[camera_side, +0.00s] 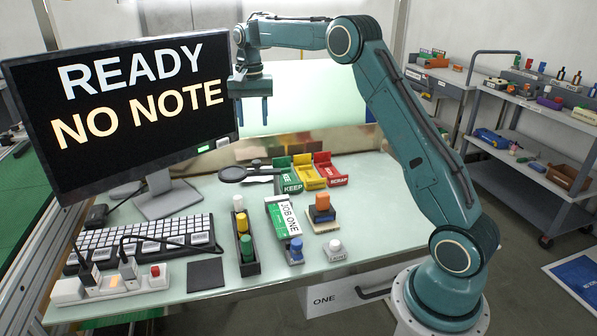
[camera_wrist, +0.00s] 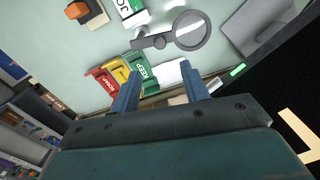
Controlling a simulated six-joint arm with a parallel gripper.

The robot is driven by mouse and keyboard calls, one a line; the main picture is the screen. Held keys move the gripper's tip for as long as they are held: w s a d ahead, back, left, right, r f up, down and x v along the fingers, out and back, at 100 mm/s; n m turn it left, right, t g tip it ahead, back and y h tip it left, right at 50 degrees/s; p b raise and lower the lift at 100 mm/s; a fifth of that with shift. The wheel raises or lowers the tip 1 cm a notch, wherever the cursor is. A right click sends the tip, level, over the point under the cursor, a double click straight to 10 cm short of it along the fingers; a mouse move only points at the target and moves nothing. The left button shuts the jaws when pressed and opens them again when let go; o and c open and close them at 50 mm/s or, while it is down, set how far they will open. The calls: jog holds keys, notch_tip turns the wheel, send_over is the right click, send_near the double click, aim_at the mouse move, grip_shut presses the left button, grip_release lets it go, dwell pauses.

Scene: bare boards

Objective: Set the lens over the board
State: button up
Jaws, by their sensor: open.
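The lens (camera_side: 233,174), a dark round magnifier with a handle, lies on the pale green bench top near the screen's foot. It also shows in the wrist view (camera_wrist: 190,30), with its handle pointing left. A green and white piece marked JOB ONE (camera_side: 283,217) lies in the middle of the bench; I cannot tell whether it is the board. A flat dark square (camera_side: 205,275) lies near the front edge. My gripper (camera_side: 251,112) is open and empty, high above the bench's far side. Its two blue fingers show in the wrist view (camera_wrist: 158,75), apart from the lens.
Green KEEP, yellow and red SCRAP trays (camera_side: 306,171) stand behind the JOB ONE piece. A black rack (camera_side: 246,245) holds coloured cylinders. An orange-topped stamp (camera_side: 322,210) stands to the right. The large screen (camera_side: 120,115) and keyboard (camera_side: 140,247) take up the left.

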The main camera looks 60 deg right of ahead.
aim_at(256, 161)
notch_tip(256, 161, down, 12)
jog(key=shift+f, duration=0.1)
dwell(0.5)
grip_shut()
